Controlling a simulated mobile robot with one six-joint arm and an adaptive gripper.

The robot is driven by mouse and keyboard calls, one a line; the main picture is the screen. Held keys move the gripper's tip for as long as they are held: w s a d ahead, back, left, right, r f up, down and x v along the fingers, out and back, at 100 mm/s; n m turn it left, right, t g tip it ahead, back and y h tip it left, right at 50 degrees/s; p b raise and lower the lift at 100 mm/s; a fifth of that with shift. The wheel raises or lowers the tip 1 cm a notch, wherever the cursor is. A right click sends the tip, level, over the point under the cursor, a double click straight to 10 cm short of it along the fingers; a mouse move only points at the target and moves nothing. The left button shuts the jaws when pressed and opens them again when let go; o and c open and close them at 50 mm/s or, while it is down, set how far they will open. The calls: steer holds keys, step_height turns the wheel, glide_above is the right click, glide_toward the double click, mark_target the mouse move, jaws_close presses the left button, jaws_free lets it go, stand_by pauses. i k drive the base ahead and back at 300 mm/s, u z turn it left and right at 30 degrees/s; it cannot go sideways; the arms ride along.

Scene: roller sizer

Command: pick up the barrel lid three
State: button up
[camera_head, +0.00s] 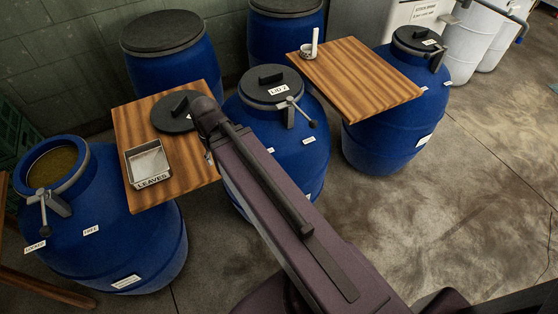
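A black round lid with a bar handle (418,39) sits on the right blue barrel (385,138); it has a small white label too small to read. A second black lid (265,77), labelled LID 2, sits on the middle blue barrel (300,165). A third black lid with a handle (170,118) lies on the left wooden board, with no label readable. I cannot tell by label which one is lid three. My arm reaches from the lower right up to the left board, its dark end beside the loose lid. My gripper's fingers do not show.
The left blue barrel (150,255) is open, with brownish contents. A tray labelled LEAVES (154,180) lies on the left board (192,182). Two more blue barrels stand behind. Floor at right is clear.

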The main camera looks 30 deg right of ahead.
mark_target(170, 115)
steer(key=z, duration=0.2)
steer(key=k, duration=1.55)
steer(key=u, duration=0.35)
steer(key=i, duration=1)
steer(key=u, duration=0.1)
